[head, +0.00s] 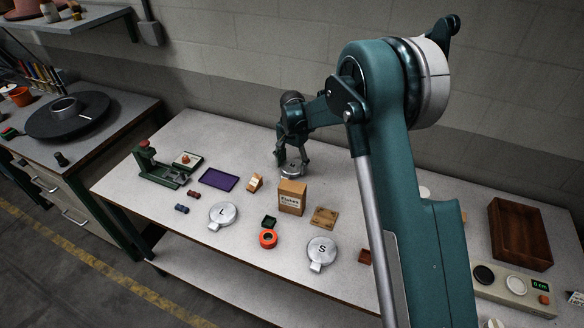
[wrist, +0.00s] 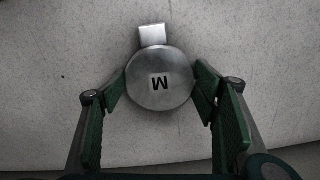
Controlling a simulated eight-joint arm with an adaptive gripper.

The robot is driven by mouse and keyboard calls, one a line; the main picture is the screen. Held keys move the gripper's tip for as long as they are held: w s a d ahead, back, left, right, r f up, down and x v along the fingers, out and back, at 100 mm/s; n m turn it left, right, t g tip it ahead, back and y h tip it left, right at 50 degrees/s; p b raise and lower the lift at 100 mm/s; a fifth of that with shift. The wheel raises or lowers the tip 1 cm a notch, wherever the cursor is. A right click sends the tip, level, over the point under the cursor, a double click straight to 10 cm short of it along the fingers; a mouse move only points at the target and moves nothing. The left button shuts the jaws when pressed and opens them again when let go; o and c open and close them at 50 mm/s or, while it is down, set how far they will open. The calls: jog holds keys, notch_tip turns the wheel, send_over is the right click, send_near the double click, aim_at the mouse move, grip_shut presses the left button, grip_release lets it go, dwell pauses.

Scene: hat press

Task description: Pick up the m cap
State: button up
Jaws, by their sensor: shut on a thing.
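The m cap (wrist: 160,82) is a round silver-grey disc with a dark letter and a square tab at its top edge in the wrist view. In the head view the cap (head: 292,172) is at the back middle of the table, partly covered by my gripper. My gripper (head: 291,163) points down over it. In the wrist view its green fingers (wrist: 160,88) close on the cap's left and right sides. I cannot tell whether the cap touches the table or hangs just above it.
The L cap (head: 222,215) and S cap (head: 321,251) lie nearer the front. A cardboard box (head: 291,198) and a small wooden block (head: 255,183) stand just in front of my gripper. A purple tray (head: 219,180) lies to the left. The tabletop behind is clear.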

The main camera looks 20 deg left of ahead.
aim_at(292, 166)
notch_tip(292, 166, up, 10)
jog(key=shift+p, duration=0.3)
dwell(0.4)
